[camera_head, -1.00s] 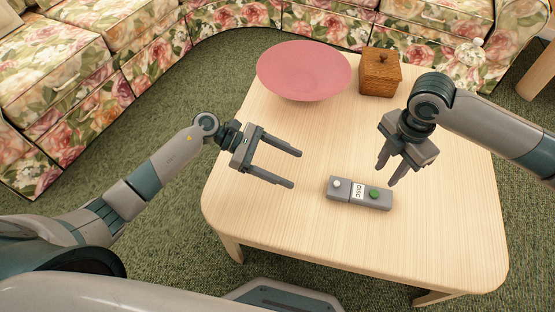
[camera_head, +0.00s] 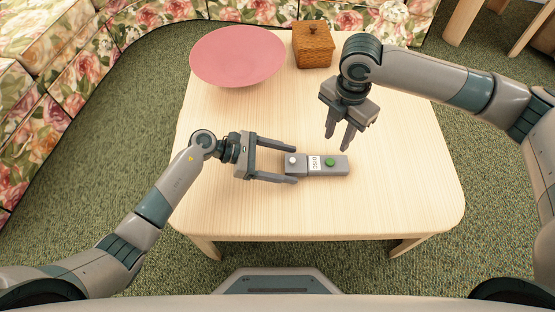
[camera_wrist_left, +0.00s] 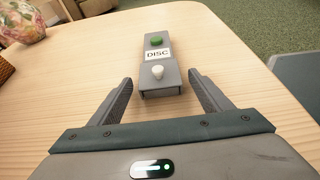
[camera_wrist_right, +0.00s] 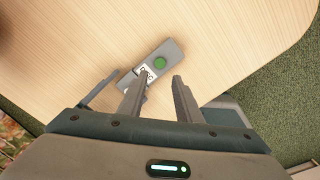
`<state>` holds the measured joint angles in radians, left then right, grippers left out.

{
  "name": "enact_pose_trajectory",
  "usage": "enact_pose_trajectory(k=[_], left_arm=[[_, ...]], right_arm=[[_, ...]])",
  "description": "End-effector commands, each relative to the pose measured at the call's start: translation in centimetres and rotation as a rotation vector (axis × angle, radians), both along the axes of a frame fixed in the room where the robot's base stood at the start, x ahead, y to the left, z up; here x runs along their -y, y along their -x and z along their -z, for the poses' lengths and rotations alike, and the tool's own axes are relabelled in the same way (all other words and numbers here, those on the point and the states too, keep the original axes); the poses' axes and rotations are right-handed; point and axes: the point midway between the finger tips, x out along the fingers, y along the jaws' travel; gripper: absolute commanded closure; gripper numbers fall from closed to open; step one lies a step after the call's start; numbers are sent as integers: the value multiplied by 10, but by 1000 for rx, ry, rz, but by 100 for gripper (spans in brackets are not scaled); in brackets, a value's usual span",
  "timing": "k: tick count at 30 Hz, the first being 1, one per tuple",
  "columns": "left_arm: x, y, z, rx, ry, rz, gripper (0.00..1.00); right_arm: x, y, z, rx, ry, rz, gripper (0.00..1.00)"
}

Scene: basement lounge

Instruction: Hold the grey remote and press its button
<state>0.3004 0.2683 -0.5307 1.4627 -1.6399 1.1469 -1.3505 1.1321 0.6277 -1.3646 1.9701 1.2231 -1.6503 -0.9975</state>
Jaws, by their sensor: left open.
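The grey remote (camera_head: 343,166) lies flat on the table. It has a green button (camera_head: 330,162), a white knob (camera_head: 292,160) and a white "DISC" label (camera_head: 315,163). My left gripper (camera_head: 300,162) is open at the knob end. In the left wrist view the remote (camera_wrist_left: 150,80) has its near end centred between the fingertips, with a gap on both sides. Finger height over the table is hard to tell. My right gripper (camera_head: 338,143) hangs above the green-button end, fingers down, a narrow gap between them and nothing held. The right wrist view shows the green button (camera_wrist_right: 160,62) beyond its fingertips.
The pale wooden table (camera_head: 400,190) is clear around the remote. A pink bowl (camera_head: 238,55) and a lidded wooden box (camera_head: 313,48) stand at its back. Floral sofas (camera_head: 50,95) stand behind and to the left.

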Motion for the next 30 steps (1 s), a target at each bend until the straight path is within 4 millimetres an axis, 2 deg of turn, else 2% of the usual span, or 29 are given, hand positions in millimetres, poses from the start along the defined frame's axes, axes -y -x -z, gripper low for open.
enact_pose_trajectory(k=[9, 15, 16, 17, 20, 21, 30], left_arm=[[1, 0, 1, 0, -1, 0, 28], [1, 0, 1, 0, -1, 0, 76], [1, 0, 1, 0, -1, 0, 79], [1, 0, 1, 0, -1, 0, 79], [1, 0, 1, 0, -1, 0, 79], [1, 0, 1, 0, -1, 0, 79], [1, 0, 1, 0, -1, 0, 79]], right_arm=[[0, 0, 0, 0, 0, 0, 69], [0, 0, 0, 0, 0, 0, 69], [0, 0, 0, 0, 0, 0, 69], [0, 0, 0, 0, 0, 0, 74], [0, 0, 0, 0, 0, 0, 97], [0, 0, 0, 0, 0, 0, 100], [0, 0, 0, 0, 0, 0, 100]])
